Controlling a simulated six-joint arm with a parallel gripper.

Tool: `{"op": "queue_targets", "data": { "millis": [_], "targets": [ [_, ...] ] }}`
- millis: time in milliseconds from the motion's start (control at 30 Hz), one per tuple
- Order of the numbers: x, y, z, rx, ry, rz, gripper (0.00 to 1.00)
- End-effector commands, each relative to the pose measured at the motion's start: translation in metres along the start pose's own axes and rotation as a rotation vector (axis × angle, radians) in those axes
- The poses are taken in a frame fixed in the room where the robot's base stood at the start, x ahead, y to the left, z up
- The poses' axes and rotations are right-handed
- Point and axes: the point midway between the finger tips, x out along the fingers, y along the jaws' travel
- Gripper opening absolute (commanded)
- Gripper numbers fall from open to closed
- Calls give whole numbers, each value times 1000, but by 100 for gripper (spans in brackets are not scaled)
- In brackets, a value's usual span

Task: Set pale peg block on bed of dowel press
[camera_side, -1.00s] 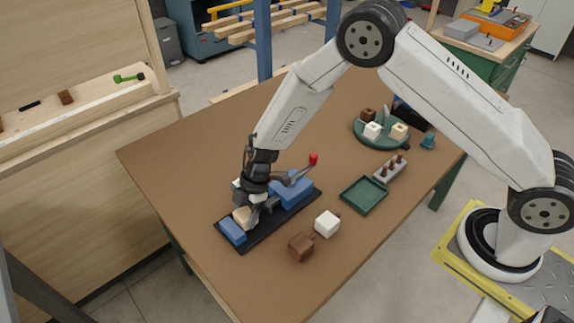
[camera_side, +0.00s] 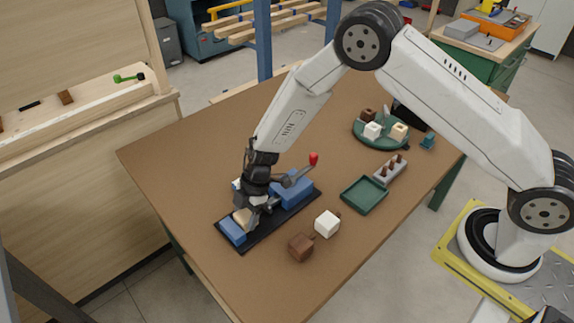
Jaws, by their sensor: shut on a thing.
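The dowel press is a black base with a blue block (camera_side: 233,231) at its near left end, a larger blue body (camera_side: 294,191) at its right, and a lever with a red knob (camera_side: 313,158). The pale peg block (camera_side: 243,217) is cream coloured and sits at the press bed, right beside the near blue block. My gripper (camera_side: 250,212) points down over the bed and is shut on the pale peg block. The fingers hide part of the block, and I cannot tell whether its underside touches the bed.
A white block (camera_side: 327,224) and a dark brown block (camera_side: 301,247) stand right of the press. Further right are an empty green tray (camera_side: 364,195), a grey holder with brown pegs (camera_side: 391,170) and a round green tray (camera_side: 381,142) with several blocks. The table's left is clear.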

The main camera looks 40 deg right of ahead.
Motion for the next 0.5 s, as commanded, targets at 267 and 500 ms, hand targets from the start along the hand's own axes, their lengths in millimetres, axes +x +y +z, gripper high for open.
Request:
{"op": "queue_targets", "data": {
  "millis": [267, 500],
  "targets": [
    [4, 0, 1, -1, 0, 0, 8],
    [4, 0, 2, -1, 0, 0, 100]
  ]
}}
